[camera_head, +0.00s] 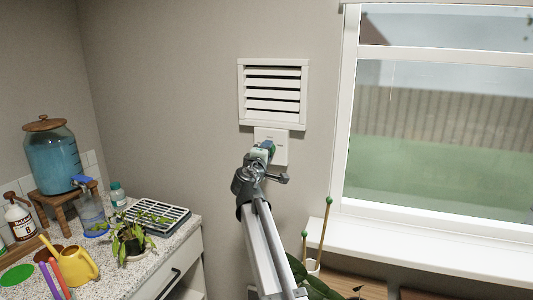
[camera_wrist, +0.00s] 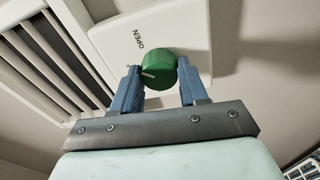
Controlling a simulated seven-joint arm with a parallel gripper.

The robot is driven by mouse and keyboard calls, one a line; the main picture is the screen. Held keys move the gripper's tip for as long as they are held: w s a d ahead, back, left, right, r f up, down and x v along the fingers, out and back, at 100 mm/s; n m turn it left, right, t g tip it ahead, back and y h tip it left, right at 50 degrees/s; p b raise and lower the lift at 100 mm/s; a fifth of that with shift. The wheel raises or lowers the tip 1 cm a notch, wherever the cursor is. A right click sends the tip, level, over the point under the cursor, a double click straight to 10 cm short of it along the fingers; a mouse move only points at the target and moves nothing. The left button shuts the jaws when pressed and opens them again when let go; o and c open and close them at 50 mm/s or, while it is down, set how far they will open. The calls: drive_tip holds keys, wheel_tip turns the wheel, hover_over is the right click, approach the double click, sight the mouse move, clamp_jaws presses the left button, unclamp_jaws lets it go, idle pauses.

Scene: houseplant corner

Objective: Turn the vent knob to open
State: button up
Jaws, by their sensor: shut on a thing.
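The green vent knob (camera_wrist: 160,68) sits on a white wall plate (camera_wrist: 190,20) in the wrist view. The word OPEN is printed on the plate, to the knob's upper left. A short white line shows on the knob, on its left side, not lined up with the word. My gripper (camera_wrist: 158,76) is shut on the knob, one blue finger on each side. In the head view my gripper (camera_head: 266,150) is at the plate (camera_head: 281,150) and mostly hides the knob. The white slatted vent (camera_head: 274,93) is just above, with dark gaps between its slats.
A window (camera_head: 440,120) with a white sill (camera_head: 440,245) is to the right. Green-tipped stakes (camera_head: 326,225) rise below it.

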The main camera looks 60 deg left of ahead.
drive_tip(key=m, duration=0.6)
drive_tip(key=shift+m+t, duration=0.4)
idle(0.3)
drive_tip(key=o, duration=1.1)
drive_tip(key=shift+c, duration=0.2)
drive_tip(key=v, duration=1.3)
drive_tip(key=shift+s+d, duration=0.25)
drive_tip(key=shift+s, duration=0.1)
drive_tip(key=shift+r, duration=0.1)
